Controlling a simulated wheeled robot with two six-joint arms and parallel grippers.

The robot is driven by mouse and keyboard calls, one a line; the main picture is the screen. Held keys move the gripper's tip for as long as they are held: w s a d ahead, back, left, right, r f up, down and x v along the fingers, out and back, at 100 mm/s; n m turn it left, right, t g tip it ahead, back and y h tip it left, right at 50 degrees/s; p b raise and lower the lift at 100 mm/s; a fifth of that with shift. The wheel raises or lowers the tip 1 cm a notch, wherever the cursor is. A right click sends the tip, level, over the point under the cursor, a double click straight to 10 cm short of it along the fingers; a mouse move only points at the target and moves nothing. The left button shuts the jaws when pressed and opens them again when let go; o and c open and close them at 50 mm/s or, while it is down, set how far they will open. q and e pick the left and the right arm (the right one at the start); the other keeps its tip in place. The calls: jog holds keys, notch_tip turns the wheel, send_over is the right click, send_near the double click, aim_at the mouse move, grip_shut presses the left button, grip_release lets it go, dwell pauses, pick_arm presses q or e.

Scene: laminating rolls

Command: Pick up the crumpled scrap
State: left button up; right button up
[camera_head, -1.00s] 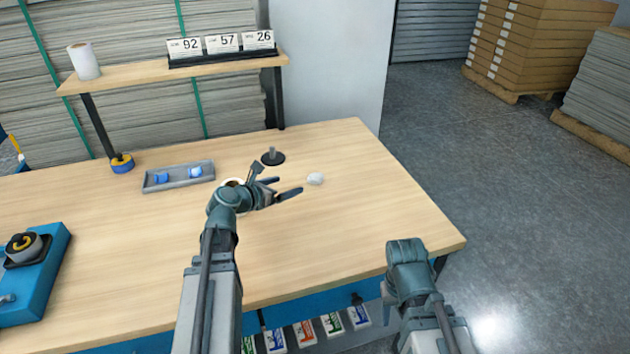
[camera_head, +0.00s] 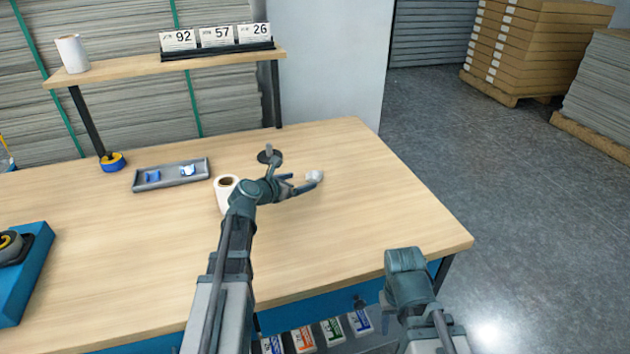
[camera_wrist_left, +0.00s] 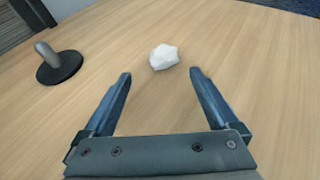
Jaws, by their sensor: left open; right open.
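The crumpled scrap (camera_head: 314,176) is a small white lump on the wooden table. It also shows in the left wrist view (camera_wrist_left: 164,57), just beyond the fingertips and roughly midway between their lines. My left gripper (camera_head: 303,179) is open and low over the table, right by the scrap. In the left wrist view its two blue fingers (camera_wrist_left: 160,74) are spread with only bare wood between them. My right arm (camera_head: 405,270) is at the table's front right; its fingers are hard to make out.
A dark round base with an upright peg (camera_head: 268,155) stands just behind my left gripper. A white roll (camera_head: 222,195) stands beside my left wrist. A grey tray (camera_head: 172,180) with blue items lies further left. The table's right side is clear.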

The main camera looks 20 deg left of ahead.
aim_at(312, 176)
pick_arm(q)
jog(key=shift+x, duration=0.8)
jog(key=x, duration=0.1)
jog(key=b+x, duration=0.1)
jog(key=x, duration=0.2)
jog(key=shift+w+d+r, duration=0.15)
jog(key=shift+d+r, duration=0.1)
jog(key=shift+d, duration=0.15)
jog(key=shift+r, duration=0.1)
jog(key=shift+c, duration=0.6)
jog(key=c, duration=1.3)
jog(key=shift+r, duration=0.1)
jog(key=shift+r+p, duration=0.5)
notch_tip(312, 176, up, 3)
jog(key=p, duration=0.3)
jog(key=s, duration=0.5)
jog(key=s+a, duration=0.1)
jog(key=s, duration=0.4)
jog(key=s+a, duration=0.1)
jog(key=s, duration=0.5)
jog(key=shift+r+p, duration=0.35)
jog(key=shift+r, duration=0.05)
